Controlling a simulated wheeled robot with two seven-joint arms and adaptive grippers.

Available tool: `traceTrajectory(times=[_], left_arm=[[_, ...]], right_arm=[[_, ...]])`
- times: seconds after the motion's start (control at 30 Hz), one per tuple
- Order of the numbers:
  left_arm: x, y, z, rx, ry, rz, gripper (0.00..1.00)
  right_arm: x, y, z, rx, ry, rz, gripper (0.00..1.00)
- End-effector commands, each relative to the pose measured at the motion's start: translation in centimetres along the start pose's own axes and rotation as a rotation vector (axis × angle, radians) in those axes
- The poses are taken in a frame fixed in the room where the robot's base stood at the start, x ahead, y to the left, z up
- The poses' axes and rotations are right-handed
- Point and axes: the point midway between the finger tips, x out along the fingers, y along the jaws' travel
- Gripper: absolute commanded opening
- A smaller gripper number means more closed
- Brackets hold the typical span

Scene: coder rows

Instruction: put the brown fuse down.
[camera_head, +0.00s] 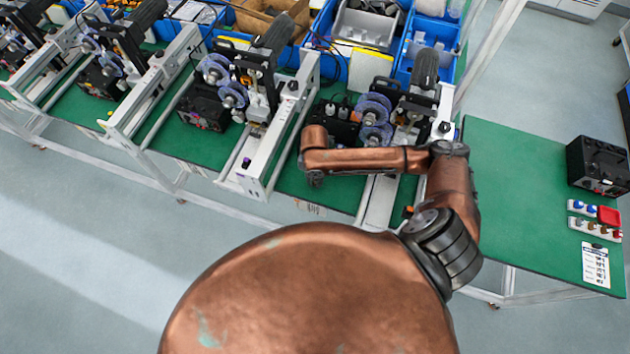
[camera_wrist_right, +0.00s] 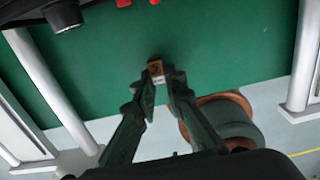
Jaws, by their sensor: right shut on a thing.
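The brown fuse (camera_wrist_right: 155,69) shows in the right wrist view as a small brown block with a pale lower part. It sits between the fingertips of my right gripper (camera_wrist_right: 155,88), which is shut on it. Green mat (camera_wrist_right: 215,40) lies behind it; I cannot tell how far it is from the surface. In the head view my right gripper (camera_head: 315,179) is small and dark at the end of the copper arm, over the green bench front beside a coder machine (camera_head: 375,115). The fuse cannot be made out there. My left gripper is not in view.
More machines, such as one with a white rail frame (camera_head: 296,110), stand along the bench. Blue bins (camera_head: 425,45) are behind. The right-hand green table (camera_head: 505,190) has clear room, a black box (camera_head: 597,165), small fuse holders (camera_head: 585,208) and a printed sheet (camera_head: 596,266).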

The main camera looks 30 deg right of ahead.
Motion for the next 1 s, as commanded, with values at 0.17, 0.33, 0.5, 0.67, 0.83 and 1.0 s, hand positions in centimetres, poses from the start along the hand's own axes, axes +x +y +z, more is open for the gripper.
traceTrajectory(times=[0.17,0.33,0.5,0.67,0.83,1.0], left_arm=[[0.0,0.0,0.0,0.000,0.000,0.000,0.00],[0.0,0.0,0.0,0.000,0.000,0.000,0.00],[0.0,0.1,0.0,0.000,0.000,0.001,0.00],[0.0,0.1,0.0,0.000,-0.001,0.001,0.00],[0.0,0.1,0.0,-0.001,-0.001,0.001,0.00],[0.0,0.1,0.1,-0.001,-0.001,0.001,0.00]], right_arm=[[0.2,0.0,0.0,0.000,0.000,0.000,0.12],[0.2,0.0,0.0,0.000,0.000,0.000,0.24],[0.2,0.0,0.0,0.000,0.000,0.000,0.28],[0.1,0.0,0.0,0.000,0.000,0.000,0.28],[-1.3,0.1,0.1,0.000,-0.003,0.004,0.28],[-4.6,0.1,0.1,-0.001,-0.004,0.005,0.28]])
